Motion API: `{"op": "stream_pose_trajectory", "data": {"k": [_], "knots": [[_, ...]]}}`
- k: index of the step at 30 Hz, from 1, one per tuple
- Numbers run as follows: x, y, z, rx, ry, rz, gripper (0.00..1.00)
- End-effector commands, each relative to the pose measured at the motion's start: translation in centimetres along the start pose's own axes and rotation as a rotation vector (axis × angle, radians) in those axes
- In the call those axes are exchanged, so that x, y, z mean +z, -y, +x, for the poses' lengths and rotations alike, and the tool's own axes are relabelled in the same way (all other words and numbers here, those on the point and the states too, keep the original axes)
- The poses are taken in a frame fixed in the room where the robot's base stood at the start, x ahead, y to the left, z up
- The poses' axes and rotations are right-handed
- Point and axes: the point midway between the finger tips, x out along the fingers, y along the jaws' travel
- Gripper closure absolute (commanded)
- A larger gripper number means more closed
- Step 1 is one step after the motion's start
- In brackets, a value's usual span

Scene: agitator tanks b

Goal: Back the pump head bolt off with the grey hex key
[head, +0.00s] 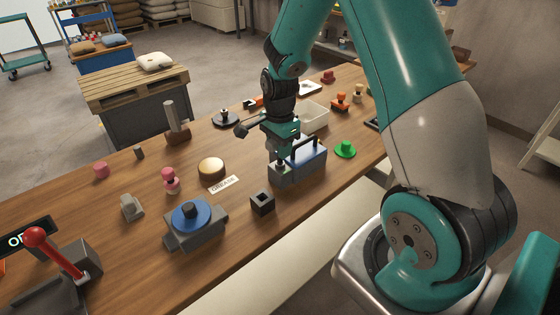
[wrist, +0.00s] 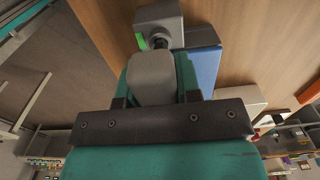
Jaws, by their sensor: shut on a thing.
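My gripper (head: 282,158) points down at the left end of a grey and blue block (head: 312,172) with a black handle on top, which I take to be the pump. In the wrist view my gripper is shut on a grey rounded piece (wrist: 152,80), which I take to be the grey hex key's handle. A short dark shaft runs from it towards a grey end part (wrist: 158,14) of the block. Beside it the block's blue top (wrist: 204,64) shows. The bolt and the key's tip are hidden by the gripper, so I cannot tell whether they are engaged.
A small dark block with a square hole (head: 262,203) and a grey housing with a blue disc (head: 193,222) stand in front. A green knob (head: 345,149) is at the right, a white tray (head: 314,115) behind. A red lever (head: 55,252) stands front left.

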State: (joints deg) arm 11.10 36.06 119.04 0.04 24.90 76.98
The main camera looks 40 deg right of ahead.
Motion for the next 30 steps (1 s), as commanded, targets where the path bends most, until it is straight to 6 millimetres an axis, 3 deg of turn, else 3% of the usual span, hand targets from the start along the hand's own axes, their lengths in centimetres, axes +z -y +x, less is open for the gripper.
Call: {"op": "stream_pose_trajectory", "data": {"k": [5,13,23,30], "knots": [[0.00,0.00,-0.02,0.000,0.000,-0.032,1.00],[0.00,-0.05,-0.03,0.000,0.000,-0.252,1.00],[-0.01,-0.04,-0.01,0.000,0.000,-0.280,1.00],[-0.02,-0.08,-0.02,0.000,0.000,-0.492,1.00]]}}
